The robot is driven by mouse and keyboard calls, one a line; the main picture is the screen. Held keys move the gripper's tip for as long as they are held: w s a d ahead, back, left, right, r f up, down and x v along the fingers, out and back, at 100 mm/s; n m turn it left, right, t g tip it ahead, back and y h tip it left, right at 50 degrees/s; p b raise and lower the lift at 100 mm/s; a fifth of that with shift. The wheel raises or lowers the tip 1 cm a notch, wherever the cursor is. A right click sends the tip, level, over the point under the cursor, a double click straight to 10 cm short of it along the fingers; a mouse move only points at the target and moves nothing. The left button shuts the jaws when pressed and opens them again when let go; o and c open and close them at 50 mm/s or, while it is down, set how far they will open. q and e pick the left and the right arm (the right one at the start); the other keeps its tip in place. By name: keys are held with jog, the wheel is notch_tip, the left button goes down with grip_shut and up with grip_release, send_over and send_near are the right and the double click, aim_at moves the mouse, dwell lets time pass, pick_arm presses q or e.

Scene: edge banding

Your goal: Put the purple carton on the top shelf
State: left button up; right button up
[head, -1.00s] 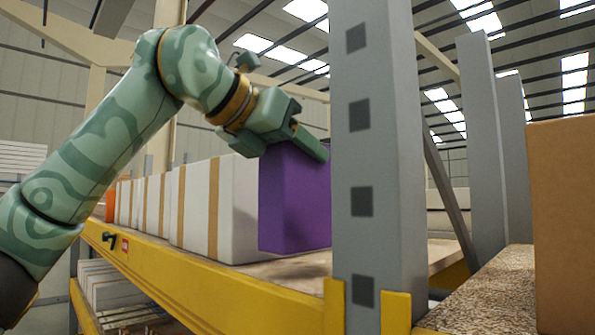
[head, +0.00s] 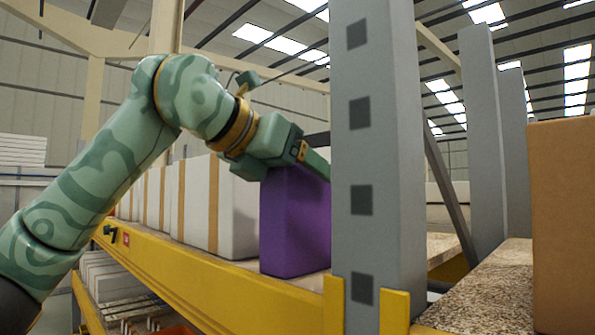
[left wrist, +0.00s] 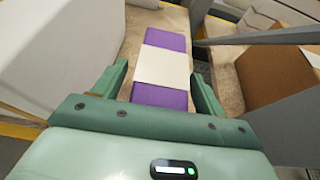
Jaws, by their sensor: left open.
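The purple carton (head: 295,225) stands upright, apparently on the wooden board of the shelf with the yellow beam (head: 205,268), between a white carton and a grey post. In the left wrist view the purple carton (left wrist: 164,41) shows a white band across its top. My left gripper (head: 312,162) is at the carton's top and open. Its two fingers (left wrist: 160,88) lie on either side of the carton. The far finger is partly hidden by the post in the head view. My right gripper is not in view.
A row of white cartons with tan bands (head: 232,200) stands left of the purple one. The grey post (head: 375,230) rises close on its right. A brown box (head: 563,225) sits on the board beyond the post. Stacked white panels (head: 105,285) lie below the beam.

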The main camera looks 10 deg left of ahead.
pick_arm(q)
jog(key=shift+s+a+r+b, duration=0.2)
jog(key=shift+s+b, duration=0.05)
jog(key=shift+b, duration=0.15)
jog(key=b+v, duration=0.3)
jog(key=v, duration=0.8)
jog(key=shift+s, duration=0.15)
